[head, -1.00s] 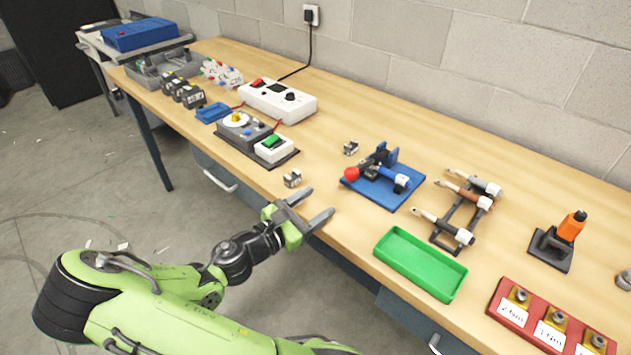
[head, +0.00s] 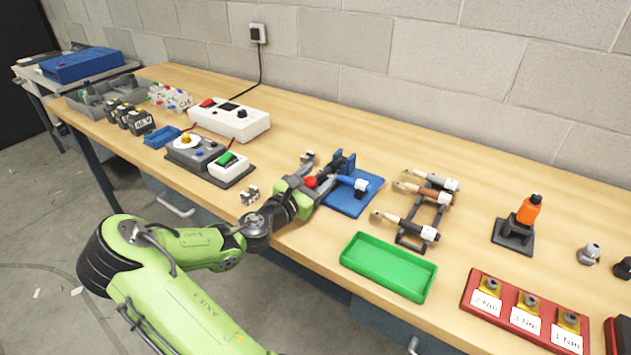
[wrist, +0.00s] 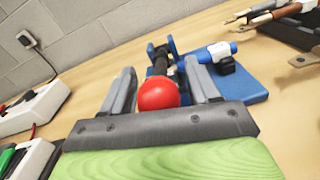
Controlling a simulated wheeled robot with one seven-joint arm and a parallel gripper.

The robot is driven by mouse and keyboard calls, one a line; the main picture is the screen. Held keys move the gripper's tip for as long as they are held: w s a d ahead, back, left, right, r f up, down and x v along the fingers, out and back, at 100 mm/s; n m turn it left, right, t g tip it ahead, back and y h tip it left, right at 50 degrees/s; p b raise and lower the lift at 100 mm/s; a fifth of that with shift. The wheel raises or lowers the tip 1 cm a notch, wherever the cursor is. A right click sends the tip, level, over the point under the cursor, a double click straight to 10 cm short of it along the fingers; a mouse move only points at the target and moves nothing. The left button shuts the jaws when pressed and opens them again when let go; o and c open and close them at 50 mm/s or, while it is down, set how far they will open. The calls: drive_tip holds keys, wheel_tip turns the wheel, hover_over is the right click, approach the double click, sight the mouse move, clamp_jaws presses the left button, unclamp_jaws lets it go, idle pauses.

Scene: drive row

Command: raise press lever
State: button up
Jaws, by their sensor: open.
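The press stands on a blue base plate (head: 352,204) on the bench, with a dark blue upright at its back. Its lever ends in a red ball knob (head: 311,181). In the wrist view the red knob (wrist: 158,93) sits between my two grey fingers, with the dark lever running back from it to the blue upright (wrist: 160,55). My gripper (head: 314,184) is open, with a finger on each side of the knob. Gaps show between the fingers and the knob in the wrist view. A blue cylinder with a white band (wrist: 216,52) lies on the right of the base.
A green tray (head: 388,266) lies at the front edge, right of the press. A white power box (head: 229,120) is farther left.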

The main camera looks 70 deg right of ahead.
drive_tip(key=shift+c, duration=0.3)
clamp_jaws()
drive_tip(key=shift+r+p, duration=0.1)
drive_tip(key=shift+p, duration=0.2)
